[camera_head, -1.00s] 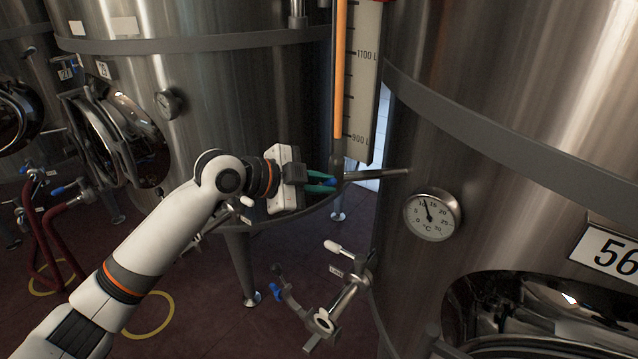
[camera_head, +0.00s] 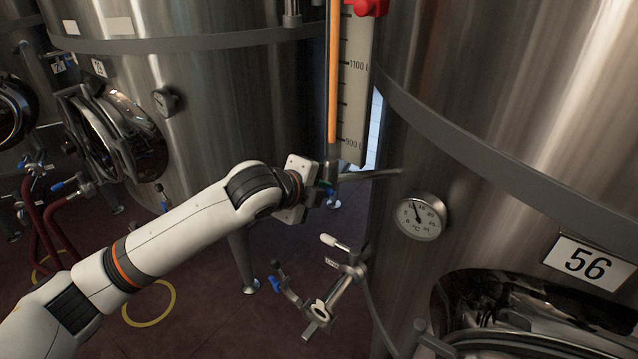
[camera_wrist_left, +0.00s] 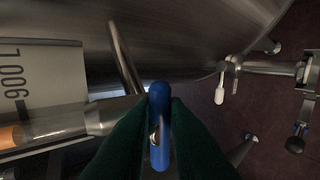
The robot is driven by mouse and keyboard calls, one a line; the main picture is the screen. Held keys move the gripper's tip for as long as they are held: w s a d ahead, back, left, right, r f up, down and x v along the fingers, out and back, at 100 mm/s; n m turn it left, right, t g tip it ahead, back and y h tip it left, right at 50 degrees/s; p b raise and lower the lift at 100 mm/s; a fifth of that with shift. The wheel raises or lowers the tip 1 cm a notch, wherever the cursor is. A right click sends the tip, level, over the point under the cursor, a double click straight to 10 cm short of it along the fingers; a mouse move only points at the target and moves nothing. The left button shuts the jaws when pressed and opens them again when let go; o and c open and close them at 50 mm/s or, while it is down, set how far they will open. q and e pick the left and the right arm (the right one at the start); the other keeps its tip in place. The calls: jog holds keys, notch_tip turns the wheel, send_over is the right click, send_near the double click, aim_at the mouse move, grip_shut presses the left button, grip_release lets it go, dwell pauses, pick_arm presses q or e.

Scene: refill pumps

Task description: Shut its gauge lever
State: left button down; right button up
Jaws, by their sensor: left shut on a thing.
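The level gauge is a vertical tube with orange liquid (camera_head: 333,75) beside a white scale plate (camera_head: 354,90) marked in litres. A metal pipe (camera_head: 370,175) joins its lower end to the tank on the right. The blue gauge lever (camera_wrist_left: 160,125) shows in the left wrist view, at the end of the metal fitting below the tube. My left gripper (camera_head: 326,190) is at this fitting. In the wrist view, its green fingers are shut on the lever, one on each side. In the head view the gripper and fitting mostly hide the lever. My right gripper is not in view.
The right tank carries a round thermometer (camera_head: 419,216), a plate reading 56 (camera_head: 588,264) and a hatch at lower right. A sampling valve with a white handle (camera_head: 335,243) sticks out below the gripper. Another steel tank (camera_head: 220,100) stands behind my arm.

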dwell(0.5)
pick_arm(q)
jog(key=c, duration=1.4)
grip_release()
jog(key=shift+c, duration=0.2)
jog(key=b+v, duration=0.2)
jog(key=v, duration=1)
jog(key=shift+s+d, duration=0.1)
